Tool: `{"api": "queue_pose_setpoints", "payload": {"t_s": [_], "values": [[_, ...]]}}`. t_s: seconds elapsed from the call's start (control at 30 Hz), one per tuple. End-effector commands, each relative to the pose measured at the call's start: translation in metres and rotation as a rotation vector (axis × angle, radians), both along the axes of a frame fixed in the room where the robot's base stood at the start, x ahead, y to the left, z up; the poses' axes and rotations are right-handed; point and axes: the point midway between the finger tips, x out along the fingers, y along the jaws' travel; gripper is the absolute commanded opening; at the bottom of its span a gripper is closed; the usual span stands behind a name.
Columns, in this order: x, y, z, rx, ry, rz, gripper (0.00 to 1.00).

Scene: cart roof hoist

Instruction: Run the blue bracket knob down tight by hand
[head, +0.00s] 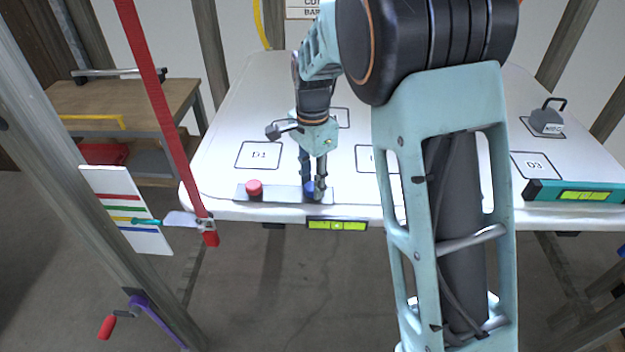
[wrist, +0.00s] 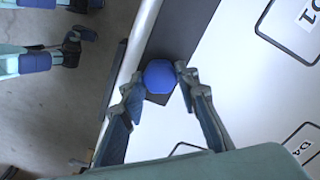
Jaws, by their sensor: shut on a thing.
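The blue bracket knob (head: 309,187) stands on a grey plate (head: 284,194) along the front edge of the white roof panel. My gripper (head: 314,193) points down over it with one finger on each side. In the wrist view the blue knob (wrist: 160,76) is a rounded, faceted cap between the two fingertips (wrist: 158,83), which are closed on its sides. A red knob (head: 254,187) stands on the same plate to the left, clear of my gripper. The knob's thread is hidden.
A red strap (head: 155,90) hangs at the left, beside a card with coloured stripes (head: 126,210). A yellow-green level (head: 337,224) sits at the panel's front edge. A teal level (head: 575,192) and a grey weight (head: 547,120) are at the right.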

Motion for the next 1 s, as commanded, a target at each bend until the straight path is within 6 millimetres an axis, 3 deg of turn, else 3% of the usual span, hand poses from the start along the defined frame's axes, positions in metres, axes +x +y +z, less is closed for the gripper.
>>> {"api": "queue_pose_setpoints", "payload": {"t_s": [0.4,0.93,0.97,1.0], "values": [[0.0040,0.0017,0.0054,0.005,-0.013,-0.177,0.05],[0.0045,0.0019,0.0055,0.006,-0.015,-0.197,0.05],[0.0045,0.0019,0.0055,0.006,-0.015,-0.197,0.31],[0.0044,0.0018,0.0053,0.006,-0.015,-0.197,0.35]]}}
